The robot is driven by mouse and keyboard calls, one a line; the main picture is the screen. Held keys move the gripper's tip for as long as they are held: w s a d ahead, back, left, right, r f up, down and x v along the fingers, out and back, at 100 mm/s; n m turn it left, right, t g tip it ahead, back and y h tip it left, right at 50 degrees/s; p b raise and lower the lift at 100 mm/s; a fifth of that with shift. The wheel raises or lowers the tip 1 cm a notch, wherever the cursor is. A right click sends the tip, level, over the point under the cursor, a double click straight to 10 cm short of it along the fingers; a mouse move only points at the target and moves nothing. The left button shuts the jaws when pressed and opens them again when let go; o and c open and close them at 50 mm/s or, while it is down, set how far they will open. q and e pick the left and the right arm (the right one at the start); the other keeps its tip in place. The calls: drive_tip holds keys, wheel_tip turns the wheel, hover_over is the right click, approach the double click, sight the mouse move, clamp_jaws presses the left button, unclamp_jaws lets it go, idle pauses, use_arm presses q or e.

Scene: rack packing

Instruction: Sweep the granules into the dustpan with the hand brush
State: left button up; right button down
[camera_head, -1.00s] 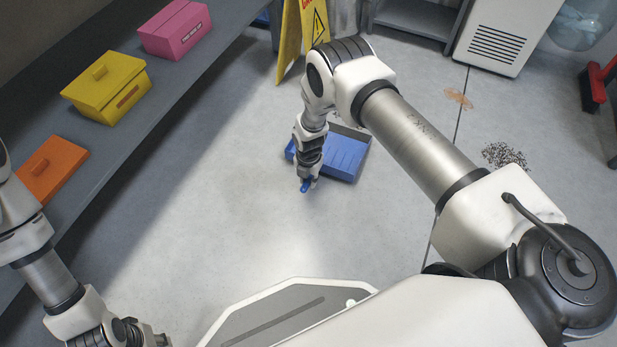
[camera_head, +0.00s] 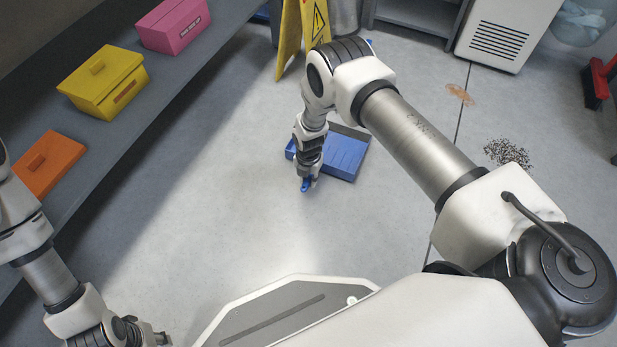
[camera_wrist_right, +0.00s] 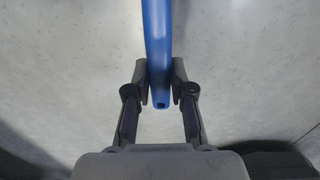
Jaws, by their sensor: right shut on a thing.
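A blue dustpan (camera_head: 346,157) is at the middle of the head view, partly hidden behind my right forearm. A patch of dark granules (camera_head: 508,153) lies on the floor at the right. My right gripper (camera_head: 306,183) is at the dustpan's lower left, pointing down. In the right wrist view, its fingers (camera_wrist_right: 159,92) are shut on a blue handle (camera_wrist_right: 158,45). The handle's far end is out of frame, and whether it joins the dustpan is hidden. My left gripper (camera_head: 163,339) is at the bottom left, apart from these things. I cannot make out the hand brush.
A grey shelf (camera_head: 150,120) with orange, yellow and pink boxes runs along the left. A yellow caution sign (camera_head: 290,45) stands at the back. A red broom (camera_head: 597,82) and an orange-brown stain (camera_head: 459,94) are at the right. The floor between dustpan and shelf is clear.

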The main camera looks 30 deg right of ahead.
drive_tip(key=shift+f+b, duration=0.35)
drive_tip(key=shift+f, duration=0.1)
drive_tip(key=c, duration=0.9)
unclamp_jaws()
wheel_tip(320, 180, up, 12)
drive_tip(key=shift+r, duration=0.1)
